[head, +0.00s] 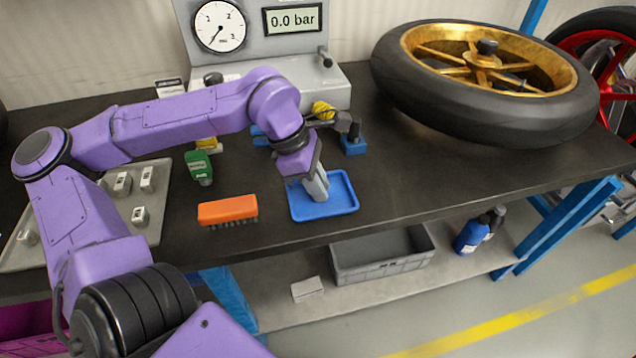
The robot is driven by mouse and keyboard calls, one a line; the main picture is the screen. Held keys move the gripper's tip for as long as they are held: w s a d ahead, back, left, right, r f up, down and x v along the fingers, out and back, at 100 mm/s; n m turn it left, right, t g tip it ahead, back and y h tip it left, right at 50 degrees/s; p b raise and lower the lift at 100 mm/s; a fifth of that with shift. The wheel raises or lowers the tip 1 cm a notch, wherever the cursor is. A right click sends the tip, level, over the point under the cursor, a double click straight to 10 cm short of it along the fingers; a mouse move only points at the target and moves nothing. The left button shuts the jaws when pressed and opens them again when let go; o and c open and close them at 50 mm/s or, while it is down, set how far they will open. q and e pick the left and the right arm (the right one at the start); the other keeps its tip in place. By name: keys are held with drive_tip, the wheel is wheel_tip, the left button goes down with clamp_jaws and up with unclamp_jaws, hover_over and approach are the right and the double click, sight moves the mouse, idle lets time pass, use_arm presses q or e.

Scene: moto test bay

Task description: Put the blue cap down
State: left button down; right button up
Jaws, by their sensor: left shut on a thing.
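My left gripper (317,192) points down over the blue tray (347,207), which lies near the front edge of the dark bench. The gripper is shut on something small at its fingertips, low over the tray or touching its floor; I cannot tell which. The blue cap does not show clearly: the fingers hide it, and its blue would blend with the tray. My right gripper is not in view.
A gold-rimmed wheel (487,78) fills the right rear. The bench right of the tray is clear.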

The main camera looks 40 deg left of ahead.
use_arm(q)
drive_tip(key=c, duration=1.1)
unclamp_jaws()
drive_tip(key=shift+f, duration=0.15)
drive_tip(key=shift+r, duration=0.3)
drive_tip(key=p+v, duration=0.1)
drive_tip(key=v, duration=1)
drive_tip(key=shift+s+a+r, duration=0.1)
drive_tip(key=shift+a+r, duration=0.1)
drive_tip(key=shift+r, duration=0.1)
